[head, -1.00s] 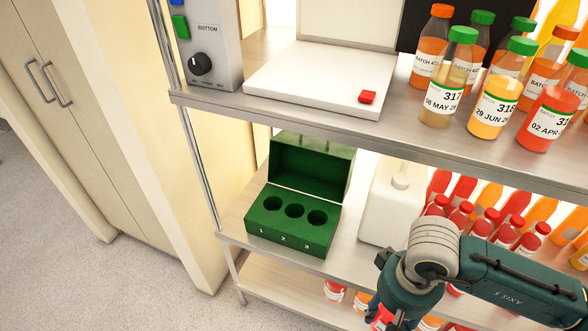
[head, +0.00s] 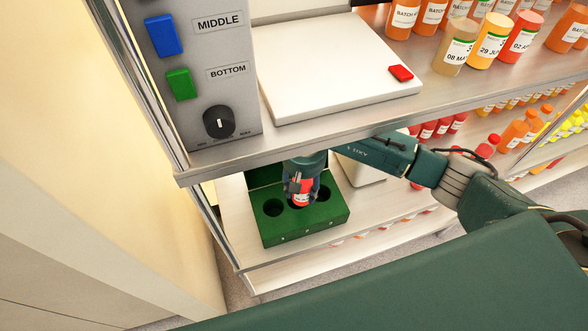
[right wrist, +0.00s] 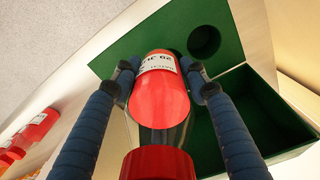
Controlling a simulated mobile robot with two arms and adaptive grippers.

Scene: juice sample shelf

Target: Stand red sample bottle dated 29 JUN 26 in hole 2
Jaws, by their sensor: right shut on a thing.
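The green sample box (head: 305,228) stands on the lower shelf with its numbered holes facing up. My right gripper (head: 300,186) points down over its middle hole and is shut on a red bottle (head: 301,199). One outer hole (right wrist: 204,41) shows empty. My left gripper is out of view.
The upper shelf edge (head: 330,120) runs close above my right forearm. A control box (head: 205,75) and a white plate (head: 335,75) stand on that shelf, with several bottles at right. A white container (head: 362,170) stands right of the green box.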

